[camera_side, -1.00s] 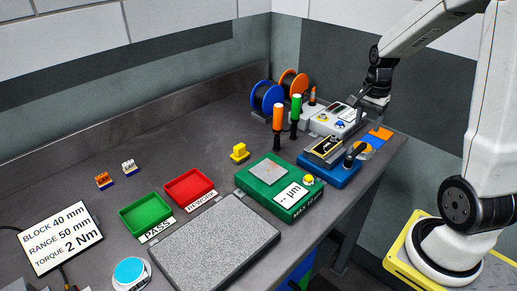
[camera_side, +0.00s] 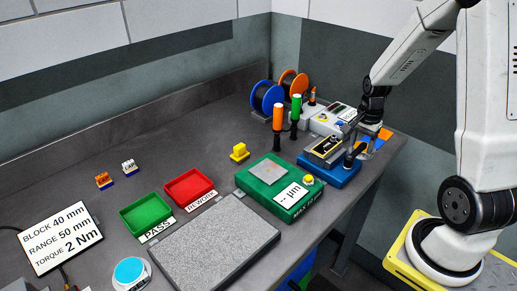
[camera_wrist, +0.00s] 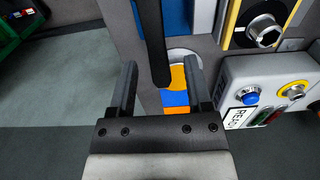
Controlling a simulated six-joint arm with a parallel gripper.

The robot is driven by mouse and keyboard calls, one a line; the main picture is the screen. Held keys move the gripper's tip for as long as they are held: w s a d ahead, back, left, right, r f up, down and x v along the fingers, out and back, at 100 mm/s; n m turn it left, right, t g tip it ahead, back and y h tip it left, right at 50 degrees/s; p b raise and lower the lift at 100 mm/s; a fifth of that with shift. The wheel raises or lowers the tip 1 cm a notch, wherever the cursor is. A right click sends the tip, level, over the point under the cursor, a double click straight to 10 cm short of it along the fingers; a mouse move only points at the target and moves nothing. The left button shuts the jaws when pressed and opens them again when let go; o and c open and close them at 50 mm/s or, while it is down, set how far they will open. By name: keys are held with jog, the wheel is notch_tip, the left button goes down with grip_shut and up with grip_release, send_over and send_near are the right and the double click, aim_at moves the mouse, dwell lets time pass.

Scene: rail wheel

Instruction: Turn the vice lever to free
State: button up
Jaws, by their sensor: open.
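The vice (camera_side: 330,172) has a blue base and stands near the right end of the bench; its blue base also shows at the top of the wrist view (camera_wrist: 177,16). The vice lever (camera_wrist: 151,40) is a black bar that reaches down between my two fingers in the wrist view. In the side view it is partly hidden by my gripper. My gripper (camera_wrist: 160,68) is open, with one finger on each side of the lever and gaps showing. In the side view my gripper (camera_side: 359,153) is low beside the vice.
A grey box with buttons (camera_side: 325,121) stands behind the vice; it shows at the right of the wrist view (camera_wrist: 270,76). An orange and blue plate (camera_wrist: 175,96) lies under my fingers. The green gauge (camera_side: 279,188) is left of the vice, with upright screwdrivers (camera_side: 278,118) behind.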

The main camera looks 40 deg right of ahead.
jog(key=shift+c, duration=0.3)
grip_shut()
jog(key=shift+w, duration=0.1)
dwell(1.0)
